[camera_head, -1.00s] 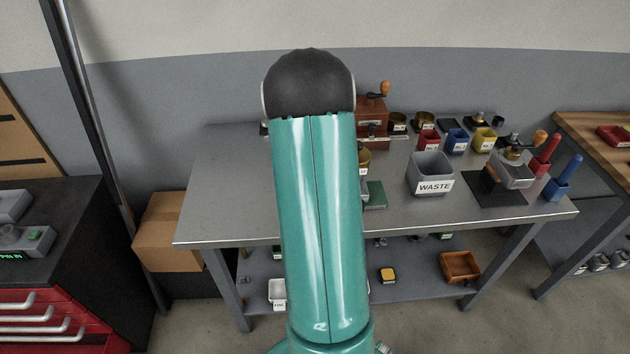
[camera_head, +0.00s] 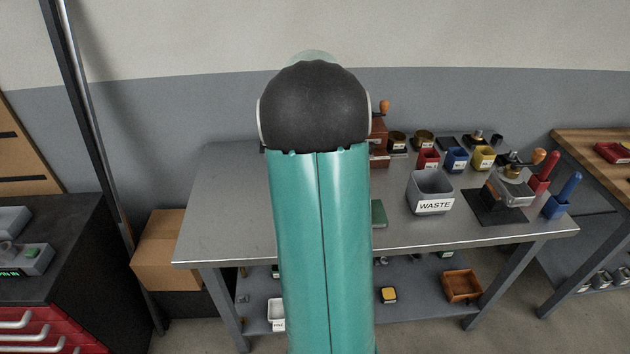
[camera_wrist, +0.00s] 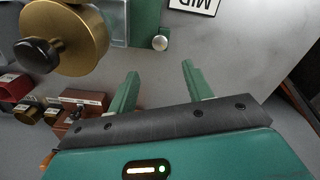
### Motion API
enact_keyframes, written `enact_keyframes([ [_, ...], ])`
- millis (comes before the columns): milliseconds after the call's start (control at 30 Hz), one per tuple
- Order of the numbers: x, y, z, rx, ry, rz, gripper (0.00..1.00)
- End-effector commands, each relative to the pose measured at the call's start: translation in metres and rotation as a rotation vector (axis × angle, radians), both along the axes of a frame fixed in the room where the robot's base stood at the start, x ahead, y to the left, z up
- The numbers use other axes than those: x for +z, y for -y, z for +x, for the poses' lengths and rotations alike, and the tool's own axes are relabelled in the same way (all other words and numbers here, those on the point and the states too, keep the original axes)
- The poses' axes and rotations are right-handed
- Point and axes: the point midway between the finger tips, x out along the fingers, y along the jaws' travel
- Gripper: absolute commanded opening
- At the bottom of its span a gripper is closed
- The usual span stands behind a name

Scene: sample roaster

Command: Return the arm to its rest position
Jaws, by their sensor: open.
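My gripper (camera_wrist: 157,88) shows in the wrist view with its two green fingers apart and nothing between them. It is above the grey metal table (camera_wrist: 215,65). In the head view my teal arm with its dark joint stands up in the middle and hides the gripper and part of the table (camera_head: 225,215). In the wrist view a brass cylinder with a black knob (camera_wrist: 75,38) and a green object with a silver knob (camera_wrist: 145,25) lie beyond the fingers, apart from them.
On the table's right are a WASTE bin (camera_head: 431,190), red (camera_head: 428,158), blue (camera_head: 456,159) and yellow (camera_head: 483,157) cups, and a device on a black mat (camera_head: 495,207). A wooden grinder (camera_head: 379,140) stands behind my arm. The table's left part is clear. A cardboard box (camera_head: 160,252) stands left.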

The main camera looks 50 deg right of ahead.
Motion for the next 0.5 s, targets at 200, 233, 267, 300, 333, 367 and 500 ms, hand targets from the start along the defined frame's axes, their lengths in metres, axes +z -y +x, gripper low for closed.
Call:
enact_keyframes([
  [200, 0.0129, -0.0001, -0.0001, 0.0, -0.001, 0.0, 0.5],
  [233, 0.013, -0.0001, -0.0002, 0.0, -0.001, 0.0, 0.5],
  [267, 0.013, -0.0001, -0.0002, 0.0, -0.001, 0.0, 0.5],
  [300, 0.0129, 0.0, -0.0002, 0.0, -0.001, 0.0, 0.5],
  [333, 0.0129, -0.0001, -0.0002, 0.0, -0.001, 0.0, 0.5],
  [367, 0.0128, -0.0001, -0.0002, 0.0, -0.001, 0.0, 0.5],
  [500, 0.0126, -0.0001, -0.0002, 0.0, -0.001, 0.0, 0.5],
])
